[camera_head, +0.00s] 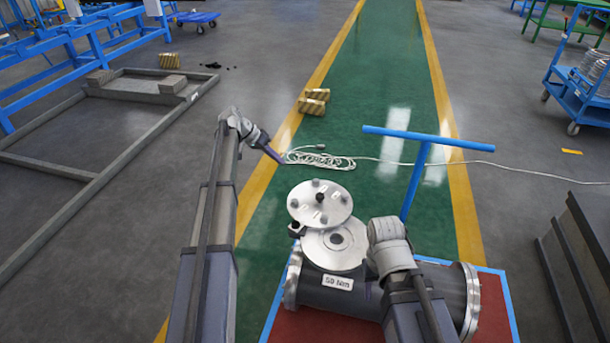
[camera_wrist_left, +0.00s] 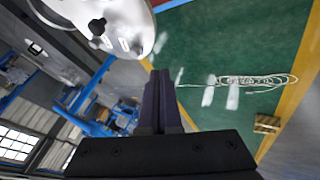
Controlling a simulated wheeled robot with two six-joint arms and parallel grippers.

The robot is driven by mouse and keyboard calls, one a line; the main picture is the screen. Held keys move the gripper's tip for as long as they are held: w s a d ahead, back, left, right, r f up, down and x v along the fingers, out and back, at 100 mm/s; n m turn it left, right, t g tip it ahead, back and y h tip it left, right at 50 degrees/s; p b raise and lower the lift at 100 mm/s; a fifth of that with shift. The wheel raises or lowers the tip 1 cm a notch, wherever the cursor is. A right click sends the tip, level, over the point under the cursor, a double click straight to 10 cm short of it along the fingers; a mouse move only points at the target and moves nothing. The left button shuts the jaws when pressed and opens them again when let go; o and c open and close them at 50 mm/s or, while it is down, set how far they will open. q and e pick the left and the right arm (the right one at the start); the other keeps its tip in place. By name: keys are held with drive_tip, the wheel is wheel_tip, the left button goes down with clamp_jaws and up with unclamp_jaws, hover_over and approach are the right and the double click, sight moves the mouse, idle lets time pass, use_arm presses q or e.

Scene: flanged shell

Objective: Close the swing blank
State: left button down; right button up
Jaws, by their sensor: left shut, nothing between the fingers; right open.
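The swing blank (camera_head: 320,202) is a round silver disc with several dark knobs on its face. It stands swung off to the back left of the round silver flange face (camera_head: 335,247) on top of the grey shell (camera_head: 335,298), overlapping only part of it. My left gripper (camera_head: 275,156) is shut and empty, beyond the blank and to its upper left, apart from it. In the left wrist view its dark fingers (camera_wrist_left: 162,95) are together, with the blank (camera_wrist_left: 105,25) at upper left. My right wrist is over the shell's right side; its fingers are hidden.
The shell lies on a red-topped cart (camera_head: 490,315) with a blue handle (camera_head: 425,145) standing behind it. A coiled white cable (camera_head: 320,160) and yellowish blocks (camera_head: 314,101) lie on the floor beyond. A dark stepped block (camera_head: 585,255) stands at the right.

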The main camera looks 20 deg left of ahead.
use_arm(q)
drive_tip(key=b, duration=0.8)
approach(312, 183)
wheel_tip(312, 183, down, 5)
drive_tip(key=w+a, duration=0.1)
drive_tip(key=w, duration=0.1)
drive_tip(key=d, duration=0.2)
drive_tip(key=shift+s+d+r, duration=0.3)
drive_tip(key=shift+s+d, duration=0.05)
drive_tip(key=shift+d, duration=0.65)
